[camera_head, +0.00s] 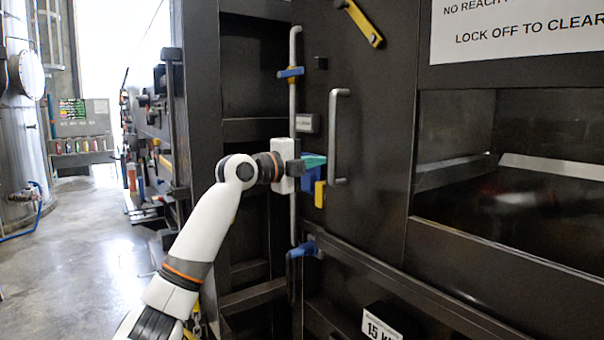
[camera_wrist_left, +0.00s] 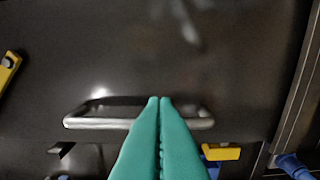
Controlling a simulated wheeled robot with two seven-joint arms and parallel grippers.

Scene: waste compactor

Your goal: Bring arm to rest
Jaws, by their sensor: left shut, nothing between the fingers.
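My left gripper (camera_head: 314,161) reaches in from the lower left in the head view, close to the compactor's dark door panel. Its teal fingers (camera_wrist_left: 160,140) are together in the left wrist view, with nothing between them. A grey bar handle (camera_head: 339,137) is on the panel just right of the fingertips. In the wrist view the same handle (camera_wrist_left: 85,122) lies across behind the fingertips; I cannot tell whether they touch it. My right gripper is not in view.
A vertical grey rod (camera_head: 293,100) with blue fittings runs beside the door, near my wrist. A yellow lever (camera_head: 362,22) is above, and a blue lever (camera_head: 303,250) below. A window opening (camera_head: 500,130) is at right. Open floor (camera_head: 80,250) lies at left.

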